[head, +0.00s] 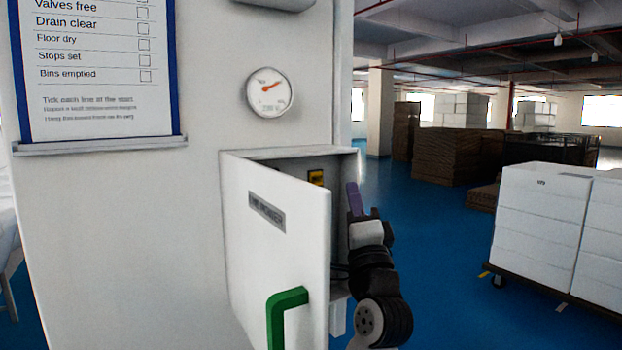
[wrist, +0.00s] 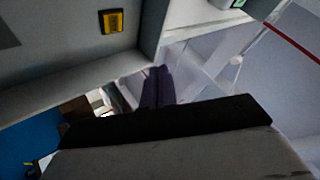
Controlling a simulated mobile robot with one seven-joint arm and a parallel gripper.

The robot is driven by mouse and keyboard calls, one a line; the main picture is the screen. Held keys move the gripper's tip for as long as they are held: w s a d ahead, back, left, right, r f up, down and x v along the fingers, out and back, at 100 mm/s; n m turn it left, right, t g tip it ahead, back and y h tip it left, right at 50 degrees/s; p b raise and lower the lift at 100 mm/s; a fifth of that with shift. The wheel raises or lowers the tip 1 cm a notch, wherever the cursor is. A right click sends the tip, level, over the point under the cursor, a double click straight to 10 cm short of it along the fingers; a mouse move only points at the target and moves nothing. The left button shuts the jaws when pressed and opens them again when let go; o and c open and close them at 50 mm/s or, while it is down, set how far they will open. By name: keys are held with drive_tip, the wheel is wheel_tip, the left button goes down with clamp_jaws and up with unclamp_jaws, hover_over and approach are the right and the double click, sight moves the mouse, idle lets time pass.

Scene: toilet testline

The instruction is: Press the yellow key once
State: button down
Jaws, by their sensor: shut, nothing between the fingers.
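The yellow key (head: 316,177) is a small yellow piece in a dark frame on the back wall inside the open wall box. The box door (head: 275,250) hides part of the interior in the head view. In the wrist view the key (wrist: 111,21) sits at upper left with dark marks on its face. My gripper (head: 352,187) has purple fingers and is at the box's right side, to the right of the key. In the wrist view the fingers (wrist: 158,75) are together and empty, below and right of the key, apart from it.
The door stands swung out toward me, with a green handle (head: 288,298) and a grey label (head: 266,212). A round gauge (head: 270,92) and a checklist board (head: 98,70) are on the white panel. White stacked boxes (head: 543,225) stand at right. Blue floor between is clear.

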sight(316, 179)
drive_tip(key=shift+s, duration=0.1)
drive_tip(key=w+a, duration=0.5)
drive_tip(key=w, duration=0.2)
drive_tip(key=shift+w, duration=0.15)
idle(0.4)
drive_tip(key=shift+w+a, duration=0.1)
drive_tip(key=shift+a, duration=0.05)
idle(1.8)
drive_tip(key=shift+w+a, duration=0.15)
drive_tip(key=shift+w, duration=0.05)
drive_tip(key=shift+w+a, duration=0.25)
drive_tip(key=shift+w, duration=0.05)
idle(0.8)
drive_tip(key=shift+s+d, duration=0.45)
drive_tip(key=shift+s, duration=0.2)
